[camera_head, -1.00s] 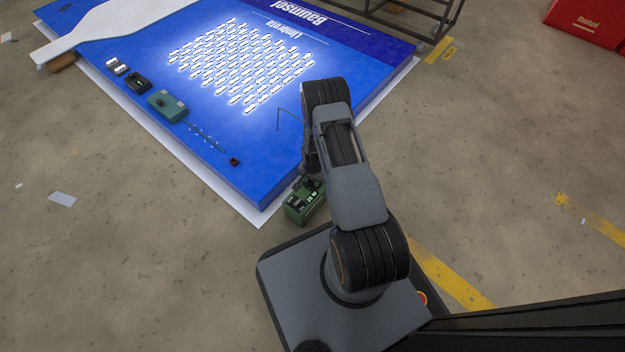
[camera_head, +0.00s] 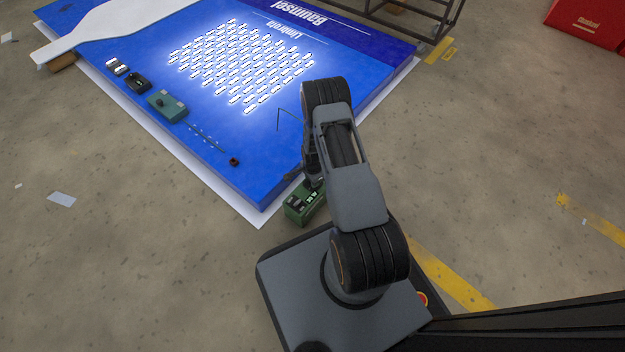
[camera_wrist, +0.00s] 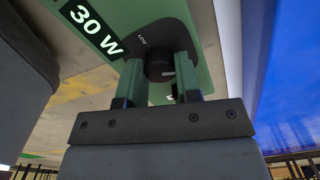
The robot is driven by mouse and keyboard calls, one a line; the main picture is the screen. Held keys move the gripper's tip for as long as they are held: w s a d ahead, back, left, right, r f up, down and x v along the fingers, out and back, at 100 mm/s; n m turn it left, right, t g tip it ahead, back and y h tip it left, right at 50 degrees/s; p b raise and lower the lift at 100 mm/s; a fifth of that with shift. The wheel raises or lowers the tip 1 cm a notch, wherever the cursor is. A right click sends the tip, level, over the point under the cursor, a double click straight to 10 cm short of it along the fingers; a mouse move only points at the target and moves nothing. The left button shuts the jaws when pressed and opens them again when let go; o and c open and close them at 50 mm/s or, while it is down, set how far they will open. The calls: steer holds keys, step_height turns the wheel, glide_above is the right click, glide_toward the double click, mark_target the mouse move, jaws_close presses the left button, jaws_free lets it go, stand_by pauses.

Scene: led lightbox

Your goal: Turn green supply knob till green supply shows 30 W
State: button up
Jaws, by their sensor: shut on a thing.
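The green supply (camera_head: 304,207) stands on the floor by the near corner of the lightbox, close to my base. In the wrist view its green face (camera_wrist: 110,15) fills the top, and its display (camera_wrist: 92,25) reads "30 W". The black knob (camera_wrist: 160,66) has a pale mark on its side. My gripper (camera_wrist: 160,75) has one finger on each side of the knob and is shut on it.
The blue lightbox panel (camera_head: 215,150) with lit white LED strips lies behind the supply. A teal box (camera_head: 166,106) and small dark parts lie on its left edge. A metal frame (camera_head: 415,18) and a red case (camera_head: 590,22) are at the back.

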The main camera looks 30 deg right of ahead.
stand_by(0.4)
steer(key=o, duration=0.9)
steer(key=shift+o, duration=0.2)
step_height(320, 180, up, 14)
steer(key=p, duration=0.6)
steer(key=shift+f, duration=0.1)
